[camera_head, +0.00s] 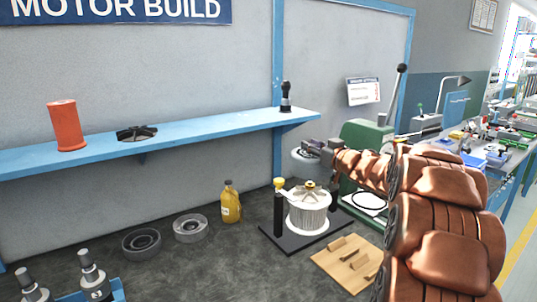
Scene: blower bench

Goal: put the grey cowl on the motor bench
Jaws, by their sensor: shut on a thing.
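My gripper (313,147) is at the end of the brown padded arm, reaching in from the right. It is shut on the grey cowl (306,166), a rounded grey piece hanging just below the jaws. The cowl is above the dark motor bench (190,270), left of the green press and behind the ribbed motor (307,212). It appears clear of the bench top, but its lower edge is partly hidden, so I cannot tell for certain. The fingertips are small and partly hidden here.
The motor stands on a black plate beside a black post with a yellow knob (279,184). A green press (362,145), wooden board (345,262), yellow bottle (231,203), grey ring (190,228) and dark ring (141,241) are around. A blue shelf (200,130) runs above. The bench's front middle is clear.

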